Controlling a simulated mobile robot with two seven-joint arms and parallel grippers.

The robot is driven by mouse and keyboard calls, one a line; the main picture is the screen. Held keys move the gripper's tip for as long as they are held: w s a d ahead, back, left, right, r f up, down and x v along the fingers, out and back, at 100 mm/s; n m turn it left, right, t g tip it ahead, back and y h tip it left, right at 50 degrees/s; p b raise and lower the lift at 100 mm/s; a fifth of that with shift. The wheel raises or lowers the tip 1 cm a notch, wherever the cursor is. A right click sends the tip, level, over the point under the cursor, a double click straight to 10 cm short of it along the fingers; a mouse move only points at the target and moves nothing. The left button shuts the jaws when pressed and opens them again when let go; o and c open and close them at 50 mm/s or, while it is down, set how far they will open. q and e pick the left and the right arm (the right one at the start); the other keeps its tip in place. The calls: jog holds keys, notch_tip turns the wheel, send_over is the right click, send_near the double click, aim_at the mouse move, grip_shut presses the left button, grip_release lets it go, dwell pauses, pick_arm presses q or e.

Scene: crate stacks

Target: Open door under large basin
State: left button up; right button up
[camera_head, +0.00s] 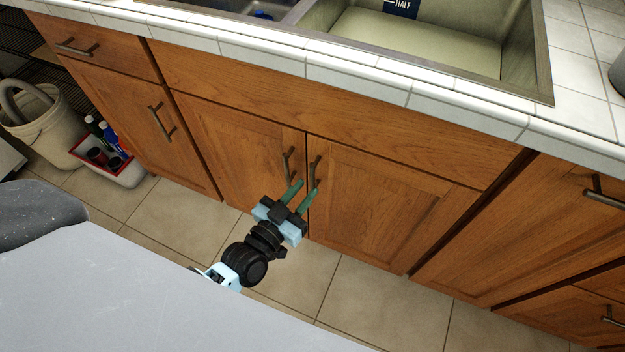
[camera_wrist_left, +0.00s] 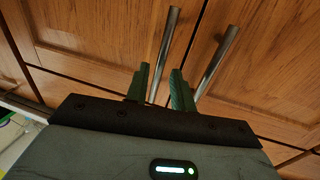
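Two wooden cabinet doors meet below the large basin (camera_head: 430,40): a left door (camera_head: 240,145) and a right door (camera_head: 385,205). Both look shut. The left door's bar handle (camera_head: 287,163) and the right door's bar handle (camera_head: 313,172) stand side by side near the seam. My left gripper (camera_head: 306,187) is open, its green fingers pointing at the handles' lower ends. In the left wrist view, the left bar handle (camera_wrist_left: 170,40) runs down between the fingers (camera_wrist_left: 160,78), and the right bar handle (camera_wrist_left: 220,55) lies outside them. Contact cannot be told. My right gripper is out of view.
A tiled counter edge (camera_head: 357,80) overhangs the cabinets. More handled doors and drawers flank the pair. A white bucket (camera_head: 35,120) and a red-rimmed caddy of bottles (camera_head: 125,172) stand at far left. Bare floor tiles (camera_head: 375,300) lie before the doors.

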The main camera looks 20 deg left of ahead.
aim_at(311, 183)
pick_arm(q)
jog(key=shift+x, duration=2.05)
grip_shut()
